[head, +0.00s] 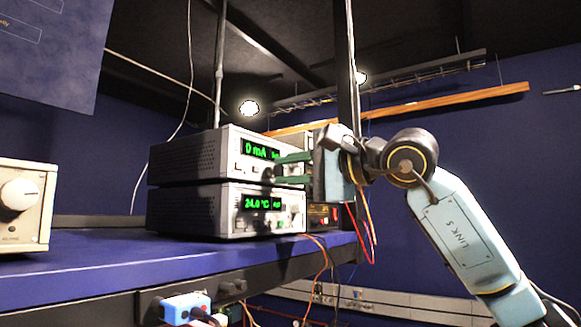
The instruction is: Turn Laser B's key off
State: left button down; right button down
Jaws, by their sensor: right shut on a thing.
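Two grey instruments are stacked on the blue shelf. The upper unit (205,155) has a green display reading "0 mA". The lower unit (190,209) reads "24.0 °C". I cannot read a Laser B label on either. My right gripper (279,169) comes in from the right, its green fingers at the right end of the upper unit's front panel. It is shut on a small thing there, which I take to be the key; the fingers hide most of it. My left gripper is not in view.
A beige box with a white knob (20,194) stands at the left. A dark upright post (347,80) rises behind my right gripper. Orange and red wires hang below it. A blue box (186,306) sits under the shelf edge.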

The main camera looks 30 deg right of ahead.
dwell(0.4)
jog(key=c, duration=1.3)
grip_release()
jog(key=b+v, duration=0.3)
jog(key=v, duration=1)
jog(key=shift+s, duration=0.2)
